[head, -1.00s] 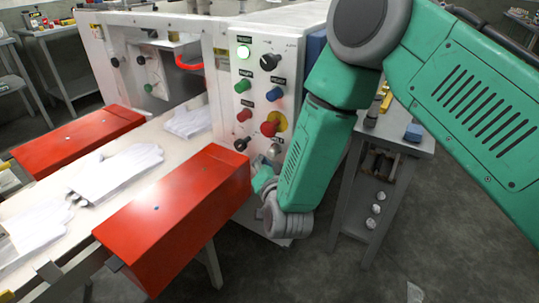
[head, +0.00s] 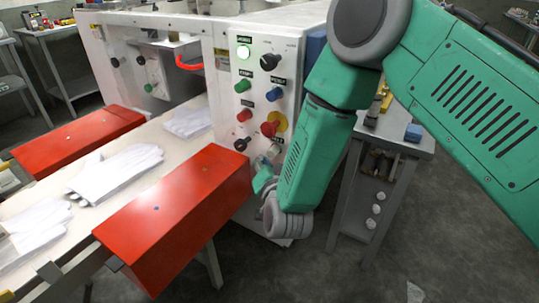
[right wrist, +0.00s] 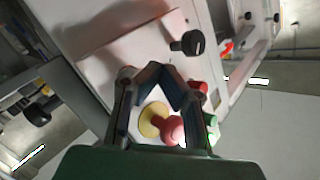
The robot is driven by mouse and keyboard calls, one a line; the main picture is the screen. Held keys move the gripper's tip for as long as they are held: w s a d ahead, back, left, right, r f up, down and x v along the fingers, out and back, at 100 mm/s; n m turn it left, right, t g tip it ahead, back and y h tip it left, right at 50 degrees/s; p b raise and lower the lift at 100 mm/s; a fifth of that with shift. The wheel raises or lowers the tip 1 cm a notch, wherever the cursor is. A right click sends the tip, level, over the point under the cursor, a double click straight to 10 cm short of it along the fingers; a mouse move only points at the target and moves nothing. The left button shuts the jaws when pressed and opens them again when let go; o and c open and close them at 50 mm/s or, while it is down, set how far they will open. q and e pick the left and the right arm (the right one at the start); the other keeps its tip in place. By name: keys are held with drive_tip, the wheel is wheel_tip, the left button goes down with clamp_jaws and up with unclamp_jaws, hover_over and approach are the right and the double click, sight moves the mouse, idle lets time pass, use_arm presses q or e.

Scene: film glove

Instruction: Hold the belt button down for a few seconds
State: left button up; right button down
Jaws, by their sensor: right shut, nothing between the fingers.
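The control panel (head: 262,85) on the white machine carries several buttons and knobs. Its labels are too small to read, so I cannot tell surely which is the belt button. A pale metallic button (right wrist: 126,73) shows partly behind a finger in the right wrist view. My right gripper (right wrist: 160,72) is shut and empty, fingertips at the lower panel between this button and a black knob (right wrist: 188,43). Contact with a button cannot be made out. In the head view my right gripper (head: 268,165) is largely hidden by its arm. My left gripper is out of view.
A red mushroom button (head: 268,129) on a yellow plate sits just above the gripper. A red cover (head: 180,215) stands close on its left. White gloves (head: 115,175) lie on the belt. A grey side table (head: 350,195) stands right.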

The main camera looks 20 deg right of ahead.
drive_tip(key=shift+w+d, duration=0.1)
drive_tip(key=shift+d, duration=0.05)
drive_tip(key=shift+w+d, duration=0.15)
drive_tip(key=shift+d, duration=0.05)
drive_tip(key=shift+w+d+r, duration=0.1)
drive_tip(key=shift+w+d, duration=0.15)
drive_tip(key=shift+d, duration=0.1)
idle(0.9)
drive_tip(key=shift+s+a, duration=0.1)
idle(3.1)
drive_tip(key=shift+s+a, duration=0.45)
drive_tip(key=shift+a, duration=0.15)
drive_tip(key=s+a, duration=0.1)
drive_tip(key=a, duration=0.1)
drive_tip(key=s+a+p, duration=0.1)
drive_tip(key=s+a, duration=0.1)
idle(0.5)
